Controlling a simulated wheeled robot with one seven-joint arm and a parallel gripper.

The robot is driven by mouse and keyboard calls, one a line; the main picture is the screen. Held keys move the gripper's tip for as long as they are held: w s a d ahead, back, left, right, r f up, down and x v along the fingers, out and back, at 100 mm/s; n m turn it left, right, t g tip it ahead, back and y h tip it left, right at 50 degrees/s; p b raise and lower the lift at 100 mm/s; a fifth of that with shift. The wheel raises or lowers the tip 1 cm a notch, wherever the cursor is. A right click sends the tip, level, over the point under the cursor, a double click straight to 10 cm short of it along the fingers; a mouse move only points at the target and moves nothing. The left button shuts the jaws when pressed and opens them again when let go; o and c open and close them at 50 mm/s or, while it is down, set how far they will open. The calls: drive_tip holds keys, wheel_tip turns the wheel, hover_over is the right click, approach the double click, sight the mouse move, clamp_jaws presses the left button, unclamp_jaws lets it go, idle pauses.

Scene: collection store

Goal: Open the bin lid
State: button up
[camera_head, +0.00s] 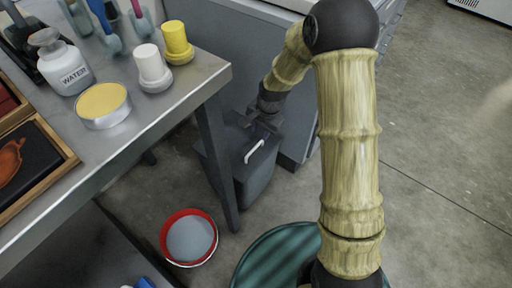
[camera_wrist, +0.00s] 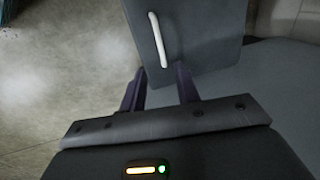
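The bin (camera_head: 250,182) is dark grey and stands on the floor beside the table leg. Its lid (camera_head: 230,148) looks closed, with a white bar handle (camera_head: 254,151) on top. My gripper (camera_head: 264,124) is over the far side of the lid, pointing down. In the wrist view, the lid (camera_wrist: 200,35) and white handle (camera_wrist: 158,38) lie ahead of the fingers. My gripper (camera_wrist: 160,72) has its two dark fingers apart there, with the handle's near end between the tips in the picture. Nothing is held; I cannot tell the height gap.
A metal table (camera_head: 150,110) at left holds a water bottle (camera_head: 62,65), a yellow-topped tin (camera_head: 103,104) and white and yellow capped items. A grey cabinet (camera_head: 228,50) stands behind the bin. A red-rimmed tub (camera_head: 189,238) and a green round object (camera_head: 275,262) are on the floor.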

sight(255, 148)
drive_tip(key=f+b, duration=0.1)
drive_tip(key=f, duration=0.2)
drive_tip(key=a+f+b, duration=0.1)
drive_tip(key=f, duration=0.2)
drive_tip(key=w+f+b, duration=0.1)
drive_tip(key=f, duration=0.3)
drive_tip(key=shift+w+a+b, duration=0.1)
drive_tip(key=shift+a+b, duration=0.15)
drive_tip(key=shift+b, duration=0.15)
drive_tip(key=shift+r, duration=0.1)
clamp_jaws()
